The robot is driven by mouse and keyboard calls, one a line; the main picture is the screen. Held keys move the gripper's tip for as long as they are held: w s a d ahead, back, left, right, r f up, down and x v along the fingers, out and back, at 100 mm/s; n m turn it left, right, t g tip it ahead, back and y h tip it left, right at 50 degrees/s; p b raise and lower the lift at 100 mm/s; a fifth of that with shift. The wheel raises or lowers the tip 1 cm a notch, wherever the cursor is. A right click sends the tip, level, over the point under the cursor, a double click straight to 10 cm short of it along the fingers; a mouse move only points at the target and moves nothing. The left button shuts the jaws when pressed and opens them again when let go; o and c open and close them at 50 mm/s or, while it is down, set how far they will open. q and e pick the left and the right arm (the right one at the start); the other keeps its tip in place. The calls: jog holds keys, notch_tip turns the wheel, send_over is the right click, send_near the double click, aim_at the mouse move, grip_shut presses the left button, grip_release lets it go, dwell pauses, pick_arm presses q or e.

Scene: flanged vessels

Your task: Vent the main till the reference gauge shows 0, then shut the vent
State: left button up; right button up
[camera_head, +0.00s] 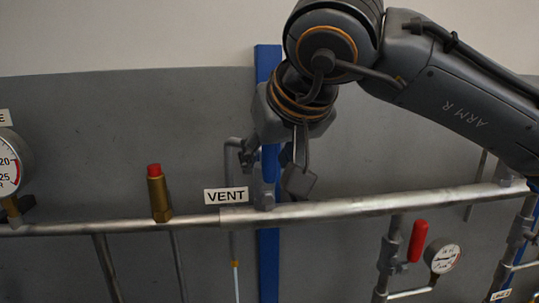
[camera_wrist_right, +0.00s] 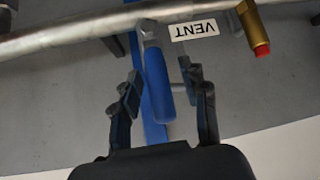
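The main (camera_head: 360,208) is a grey pipe running across the head view. The VENT label (camera_head: 226,196) sits beside the vent valve (camera_head: 263,194), and the label also shows upside down in the wrist view (camera_wrist_right: 194,30). The valve's blue handle (camera_wrist_right: 157,85) points away from the pipe. My right gripper (camera_wrist_right: 160,92) is open, with one finger on each side of the handle and gaps visible; in the head view the gripper (camera_head: 275,165) hides most of the handle. A gauge (camera_head: 8,170) is cut off at the left edge; its needle is not readable and its label ends in E. My left gripper is out of view.
A brass fitting with a red cap (camera_head: 159,195) stands on the main to the left. A red-handled valve (camera_head: 418,240) and a small gauge (camera_head: 443,256) are below right. A blue post (camera_head: 268,270) stands behind the main. Grey wall lies behind.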

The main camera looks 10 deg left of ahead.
jog(key=shift+s+d+r, duration=0.1)
jog(key=shift+r, duration=0.15)
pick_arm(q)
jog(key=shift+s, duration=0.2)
pick_arm(e)
jog(key=v, duration=1.1)
jog(key=shift+r, duration=0.15)
jog(key=shift+s+d, duration=0.1)
jog(key=shift+s, duration=0.05)
